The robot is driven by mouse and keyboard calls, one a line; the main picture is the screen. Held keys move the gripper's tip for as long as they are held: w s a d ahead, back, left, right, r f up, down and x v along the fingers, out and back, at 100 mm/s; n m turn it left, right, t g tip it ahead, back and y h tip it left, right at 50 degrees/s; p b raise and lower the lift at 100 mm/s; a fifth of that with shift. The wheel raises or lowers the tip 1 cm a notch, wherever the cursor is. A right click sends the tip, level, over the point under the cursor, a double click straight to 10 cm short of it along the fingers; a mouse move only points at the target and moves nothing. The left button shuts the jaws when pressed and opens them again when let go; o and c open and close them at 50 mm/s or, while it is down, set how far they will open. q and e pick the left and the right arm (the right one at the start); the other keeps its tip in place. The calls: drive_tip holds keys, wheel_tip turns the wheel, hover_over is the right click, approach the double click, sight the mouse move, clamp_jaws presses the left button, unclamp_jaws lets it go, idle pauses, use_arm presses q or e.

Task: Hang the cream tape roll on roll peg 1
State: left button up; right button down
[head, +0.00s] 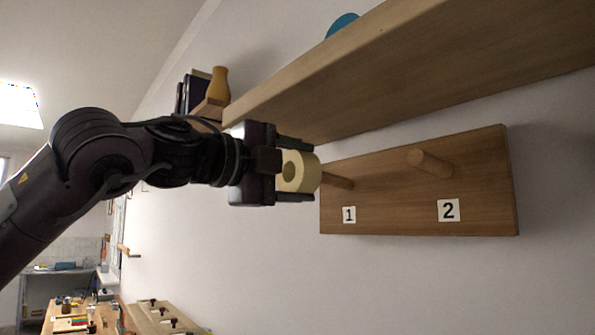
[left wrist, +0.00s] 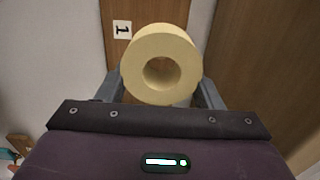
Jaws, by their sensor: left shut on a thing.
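The cream tape roll (head: 308,171) is held in my left gripper (head: 296,170), whose fingers are shut on it from above and below in the head view. In the left wrist view the roll (left wrist: 160,48) stands between the two fingers (left wrist: 160,85), its hole facing the camera. Roll peg 1 (head: 338,181) sticks out of the wooden board (head: 390,205) above the label "1", just right of the roll. I cannot tell whether the peg's tip touches or enters the roll. In the left wrist view the peg is hidden behind the roll. My right gripper is out of view.
Peg 2 (head: 430,163) stands to the right above its label (head: 448,210). A thick wooden shelf (head: 400,75) runs just above the gripper and board. A small ledge with a yellow vase (head: 218,85) is behind the arm. A workbench (head: 160,318) stands far below.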

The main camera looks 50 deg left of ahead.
sight(330, 176)
use_arm(q)
drive_tip(key=shift+w, duration=0.1)
idle(0.6)
drive_tip(key=shift+w+d+p, duration=0.15)
drive_tip(key=shift+w+p, duration=0.85)
drive_tip(key=shift+w, duration=0.7)
idle(0.4)
idle(0.4)
drive_tip(key=shift+w+d+p, duration=0.1)
drive_tip(key=shift+w+p, duration=0.8)
drive_tip(key=shift+w, duration=0.3)
idle(0.8)
drive_tip(key=shift+w, duration=0.4)
drive_tip(key=shift+w+f+p, duration=0.35)
drive_tip(key=shift+w+p, duration=0.05)
drive_tip(key=shift+w, duration=0.15)
idle(0.5)
drive_tip(key=shift+d, duration=0.1)
idle(0.4)
idle(0.4)
drive_tip(key=o, duration=1.1)
